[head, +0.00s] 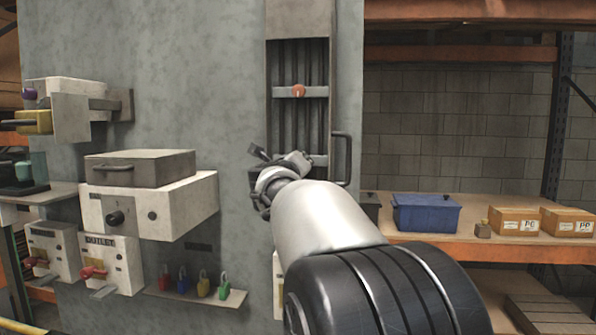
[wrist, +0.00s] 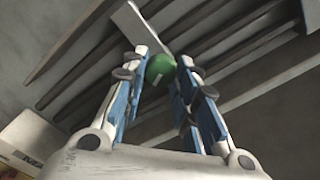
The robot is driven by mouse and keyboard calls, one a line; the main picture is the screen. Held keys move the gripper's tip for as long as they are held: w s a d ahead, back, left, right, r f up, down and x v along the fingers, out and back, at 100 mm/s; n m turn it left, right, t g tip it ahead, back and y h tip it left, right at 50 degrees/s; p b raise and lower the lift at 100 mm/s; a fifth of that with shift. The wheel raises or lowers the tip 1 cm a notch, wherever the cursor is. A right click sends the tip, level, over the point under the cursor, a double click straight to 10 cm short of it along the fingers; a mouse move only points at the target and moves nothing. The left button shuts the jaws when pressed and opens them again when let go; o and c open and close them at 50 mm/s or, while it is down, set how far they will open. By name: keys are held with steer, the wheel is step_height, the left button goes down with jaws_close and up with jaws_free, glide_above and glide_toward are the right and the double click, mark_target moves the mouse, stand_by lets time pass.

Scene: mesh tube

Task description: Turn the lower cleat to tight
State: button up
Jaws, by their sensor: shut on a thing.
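The lower cleat shows in the wrist view as a green round knob (wrist: 160,69) with a pale mark on it. It sits on a light crossbar (wrist: 141,26) over dark slats. My gripper (wrist: 161,72) is shut on the green knob, one blue-lined finger on each side. In the head view my gripper (head: 297,161) is at the lower crossbar (head: 320,161) of the recessed panel and hides the knob. The upper cleat, an orange knob (head: 298,91), is on the upper crossbar (head: 318,91), clear of my gripper.
A grey handle (head: 349,158) stands out just right of the panel. To the left, a white box (head: 185,205) and a small shelf (head: 225,299) with several coloured padlocks are on the grey wall. A blue bin (head: 426,214) and cardboard boxes (head: 514,220) are on the rack at right.

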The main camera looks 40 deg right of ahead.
steer(key=m+b, duration=0.2)
steer(key=m, duration=0.2)
steer(key=shift+f+m, duration=0.1)
steer(key=shift+m, duration=0.3)
stand_by(0.4)
steer(key=o, duration=1)
steer(key=shift+o, duration=0.2)
steer(key=shift+a, duration=0.15)
steer(key=v, duration=1.2)
